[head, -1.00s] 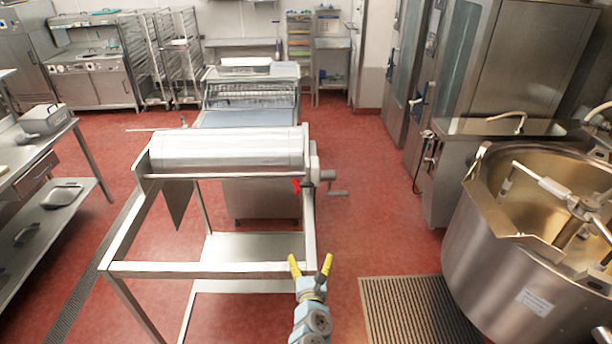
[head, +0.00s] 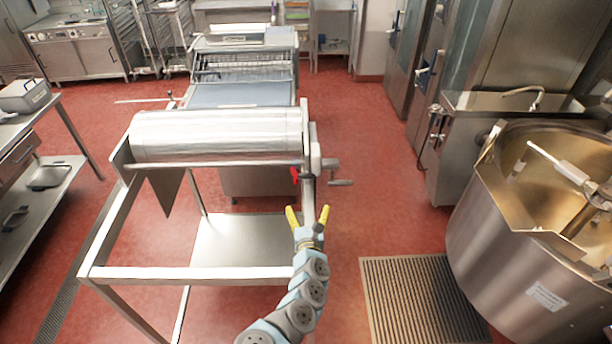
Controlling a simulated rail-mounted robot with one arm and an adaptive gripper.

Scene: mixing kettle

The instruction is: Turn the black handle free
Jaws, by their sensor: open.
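A small dark handle (head: 307,178) sits at the right end of the roller (head: 215,135) on a steel frame, beside a red part (head: 295,173). A grey crank (head: 341,182) sticks out to the right of it. My gripper (head: 308,211) is open and empty, with its yellow fingers spread and pointing away from the camera. In the picture it is just below the dark handle, with a visible gap. The exact distance in depth cannot be told.
The steel frame's front bar (head: 190,271) runs left of my arm. A large mixing kettle (head: 520,250) stands at the right, by a floor grate (head: 420,300). A sheeting machine (head: 243,90) stands behind the roller. Red floor is clear right of the crank.

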